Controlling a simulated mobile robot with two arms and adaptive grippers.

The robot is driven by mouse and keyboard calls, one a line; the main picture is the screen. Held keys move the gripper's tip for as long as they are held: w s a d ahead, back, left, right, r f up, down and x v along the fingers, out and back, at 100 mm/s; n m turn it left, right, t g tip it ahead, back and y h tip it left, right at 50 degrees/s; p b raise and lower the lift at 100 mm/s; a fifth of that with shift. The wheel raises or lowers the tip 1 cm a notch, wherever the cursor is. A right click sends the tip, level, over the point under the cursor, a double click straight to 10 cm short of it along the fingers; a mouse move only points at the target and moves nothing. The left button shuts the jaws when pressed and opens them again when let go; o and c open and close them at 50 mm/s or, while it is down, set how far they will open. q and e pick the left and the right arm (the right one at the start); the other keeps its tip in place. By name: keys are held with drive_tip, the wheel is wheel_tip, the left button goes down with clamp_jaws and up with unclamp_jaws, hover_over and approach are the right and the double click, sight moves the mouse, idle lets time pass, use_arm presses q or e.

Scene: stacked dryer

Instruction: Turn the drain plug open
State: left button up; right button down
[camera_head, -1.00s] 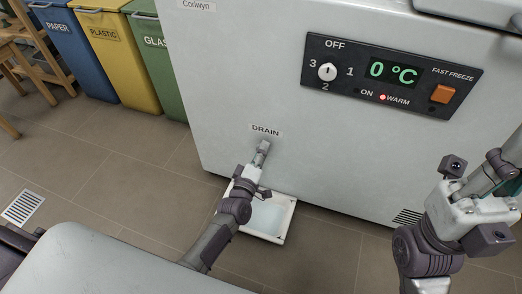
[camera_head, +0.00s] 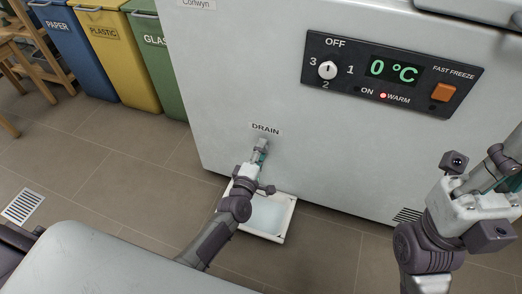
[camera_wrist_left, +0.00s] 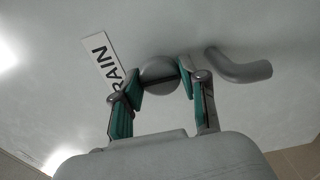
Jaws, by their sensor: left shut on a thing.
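The drain plug is a round grey knob (camera_wrist_left: 160,76) with a dark slot line, on the white freezer front just under the DRAIN label (camera_head: 266,129). In the left wrist view it sits between the two teal-padded fingers. My left gripper (camera_head: 262,153) is shut on it, and in the head view the fingers mostly cover the plug. A bent grey spout (camera_wrist_left: 238,67) sticks out beside the plug in the left wrist view. My right gripper (camera_head: 503,160) is at the right edge, away from the plug, and its fingertips are not clear.
A shallow white tray (camera_head: 289,218) holding what looks like water lies on the floor below the drain. The control panel (camera_head: 392,78) with its dial and 0 °C display is higher on the freezer (camera_head: 235,75). Sorting bins (camera_head: 115,55) stand at the back left.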

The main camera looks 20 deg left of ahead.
use_arm(q)
drive_tip(key=o, duration=1.1)
drive_tip(key=shift+o, duration=0.2)
drive_tip(key=s, duration=1.2)
drive_tip(key=shift+a, duration=0.2)
